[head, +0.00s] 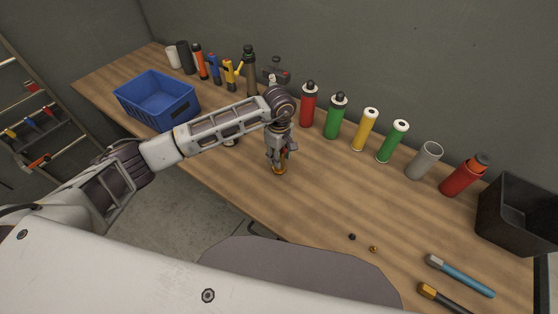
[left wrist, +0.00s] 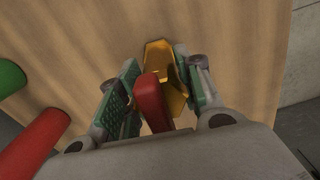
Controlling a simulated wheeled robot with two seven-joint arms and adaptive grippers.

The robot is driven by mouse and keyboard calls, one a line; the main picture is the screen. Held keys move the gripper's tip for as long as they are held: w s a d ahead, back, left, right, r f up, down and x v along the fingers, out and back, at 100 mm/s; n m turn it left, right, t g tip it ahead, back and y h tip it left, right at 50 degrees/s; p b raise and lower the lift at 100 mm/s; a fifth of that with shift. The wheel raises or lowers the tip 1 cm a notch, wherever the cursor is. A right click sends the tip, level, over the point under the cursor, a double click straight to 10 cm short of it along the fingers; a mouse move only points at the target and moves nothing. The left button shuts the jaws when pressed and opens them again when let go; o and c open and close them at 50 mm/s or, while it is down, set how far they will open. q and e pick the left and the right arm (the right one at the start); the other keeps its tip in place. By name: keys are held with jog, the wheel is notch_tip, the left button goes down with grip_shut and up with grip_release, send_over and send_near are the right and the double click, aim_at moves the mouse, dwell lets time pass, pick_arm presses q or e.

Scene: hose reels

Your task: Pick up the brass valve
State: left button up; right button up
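The brass valve (head: 279,170) stands on the wooden table below my left gripper (head: 282,158). In the left wrist view the valve (left wrist: 163,62) shows a yellow-gold body and a red handle (left wrist: 152,100). My left gripper (left wrist: 158,78) points down with its green-padded fingers on either side of the valve. The right finger is close against the gold body, and a narrow strip of wood shows between the left finger and the valve. The gripper looks open around it. My right gripper is in neither view.
A blue bin (head: 157,102) stands at the left of the table (head: 330,195). Red (head: 308,105) and green (head: 335,117) bottles and several cylinders line the back. A black bin (head: 515,215) stands at the right. Two small fittings (head: 352,237) (head: 374,248) lie near the front edge.

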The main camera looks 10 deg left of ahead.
pick_arm(q)
grip_shut()
jog(key=shift+r, duration=0.1)
notch_tip(320, 180, up, 8)
jog(key=shift+f+b, duration=0.1)
jog(key=shift+b, duration=0.8)
jog(key=shift+r, duration=1.05)
